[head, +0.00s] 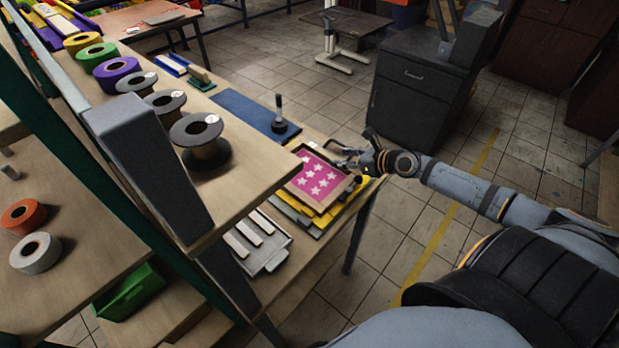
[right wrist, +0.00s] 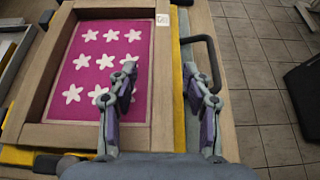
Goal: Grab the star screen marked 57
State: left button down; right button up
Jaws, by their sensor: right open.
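The star screen, a wooden frame around a pink panel with white stars (head: 318,176), lies on top of a stack at the near end of the workbench. It fills the left of the right wrist view (right wrist: 88,45). A small white label (right wrist: 162,19) sits on its top right corner; its number is too small to read. My right gripper (head: 348,160) is open at the screen's right side. In the wrist view its fingers (right wrist: 160,82) straddle the right rail, one over the pink panel, one outside. Contact cannot be told. My left gripper is not in view.
Yellow and grey screens (head: 345,203) lie beneath. A black handle (right wrist: 211,55) curves beside the stack. A blue mat (head: 243,112) and a dark upright tool (head: 279,118) are farther along the bench. Spools (head: 200,140) line the upper shelf. Open floor lies right.

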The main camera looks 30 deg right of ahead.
aim_at(328, 155)
jog(key=shift+d, duration=0.1)
jog(key=shift+f, duration=0.1)
jog(key=b+x, duration=0.1)
jog(key=x, duration=0.3)
jog(key=shift+w, duration=0.35)
jog(key=shift+w+f, duration=0.15)
jog(key=shift+w, duration=0.15)
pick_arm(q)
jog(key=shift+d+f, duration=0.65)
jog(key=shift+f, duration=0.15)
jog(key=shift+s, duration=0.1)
pick_arm(e)
jog(key=shift+c, duration=1.2)
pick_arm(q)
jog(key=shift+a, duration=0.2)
pick_arm(e)
grip_shut()
